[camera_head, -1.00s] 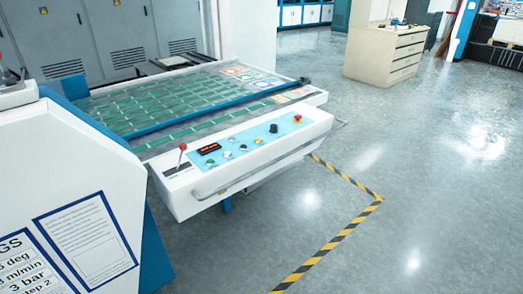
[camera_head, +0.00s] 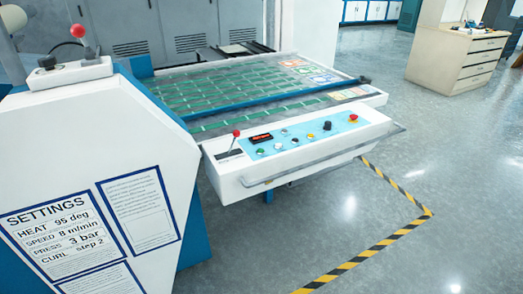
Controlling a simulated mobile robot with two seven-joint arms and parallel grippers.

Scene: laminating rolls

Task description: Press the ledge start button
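The white ledge (camera_head: 228,178) juts from the front of the machine table, with a light-blue control panel (camera_head: 318,131) on its top. On the panel are a lit red display (camera_head: 261,138), a green button (camera_head: 261,152), several small buttons, a black knob (camera_head: 327,125) and a red button (camera_head: 353,118) on a yellow base at the right end. A red-tipped lever (camera_head: 235,138) stands at the ledge's left end. I cannot read any button labels. Neither of my grippers is in view.
A white machine housing (camera_head: 60,130) with a settings sign (camera_head: 60,235) fills the near left; a second red-knobbed lever (camera_head: 78,36) tops it. A metal rail (camera_head: 320,163) runs along the ledge front. Yellow-black floor tape (camera_head: 372,255) borders open grey floor at right. A drawer cabinet (camera_head: 457,60) stands behind.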

